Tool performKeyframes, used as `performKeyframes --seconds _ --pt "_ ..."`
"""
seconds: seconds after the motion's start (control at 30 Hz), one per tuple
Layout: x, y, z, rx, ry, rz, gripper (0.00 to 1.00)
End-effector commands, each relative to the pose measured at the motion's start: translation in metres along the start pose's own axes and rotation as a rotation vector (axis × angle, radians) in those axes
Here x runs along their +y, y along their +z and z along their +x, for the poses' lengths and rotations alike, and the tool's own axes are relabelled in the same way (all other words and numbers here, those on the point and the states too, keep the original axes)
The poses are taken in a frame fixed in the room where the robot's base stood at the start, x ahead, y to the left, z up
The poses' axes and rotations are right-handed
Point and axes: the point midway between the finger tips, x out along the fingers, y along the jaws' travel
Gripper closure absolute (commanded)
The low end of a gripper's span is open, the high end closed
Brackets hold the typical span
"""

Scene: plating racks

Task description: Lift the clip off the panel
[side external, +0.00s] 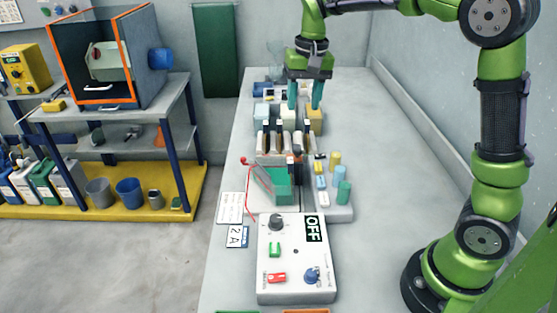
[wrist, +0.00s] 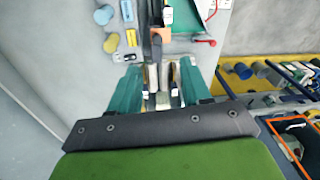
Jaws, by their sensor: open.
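My gripper (side external: 304,104) has two teal fingers pointing down, apart, with nothing visibly held between them. It is over the far part of the row of tanks and blocks on the bench. In the wrist view the spread fingers (wrist: 160,92) frame pale and brown upright plates. I cannot tell for certain which piece is the clip.
Upright brown and white plates (side external: 270,143) stand between my gripper and the green tank. A white control box (side external: 296,277) reading OFF is at the front. Coloured cylinders (side external: 343,192) stand to the tank's right. The bench's right side (side external: 395,170) is clear.

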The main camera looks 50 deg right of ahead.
Motion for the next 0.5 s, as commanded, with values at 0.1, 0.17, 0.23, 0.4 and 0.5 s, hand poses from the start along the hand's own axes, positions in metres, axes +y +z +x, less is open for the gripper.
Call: performKeyframes --seconds 0.1,0.17,0.23,0.4,0.5 --pt "-0.005 -0.023 -0.004 -0.024 0.060 0.072 0.52" --pt "-0.006 -0.027 -0.011 -0.027 0.072 0.103 0.52" --pt "-0.006 -0.026 -0.023 -0.030 0.072 0.131 0.52" --pt "-0.004 -0.019 -0.015 -0.059 0.080 0.152 0.52" --pt "-0.004 -0.018 -0.001 -0.059 0.080 0.151 0.52"
